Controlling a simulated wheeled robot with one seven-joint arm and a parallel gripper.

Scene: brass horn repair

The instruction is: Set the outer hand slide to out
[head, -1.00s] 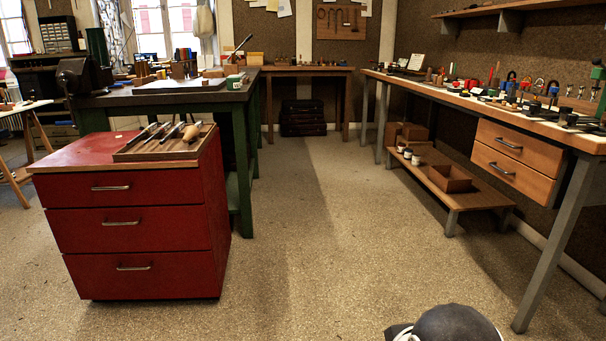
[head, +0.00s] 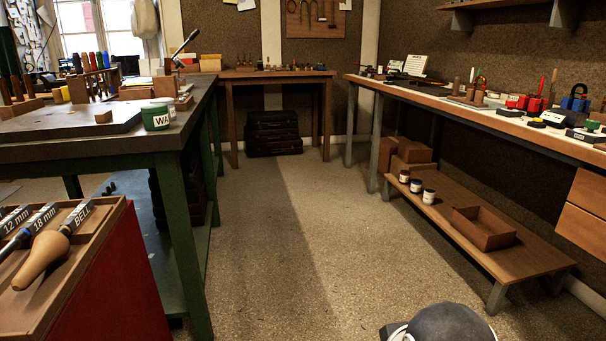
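I cannot make out the outer hand slide in the head view. My gripper is not in view. A rounded dark grey part with a white edge (head: 445,325), which seems to be mine, shows at the bottom of the head view.
The green-legged bench (head: 190,140) with a green jar (head: 155,117) stands left, behind the red cabinet (head: 120,290) and its tool tray (head: 85,262). A long bench (head: 470,118) and low shelf (head: 455,224) line the right. The floor (head: 300,230) between is clear, towards a back table (head: 275,74).

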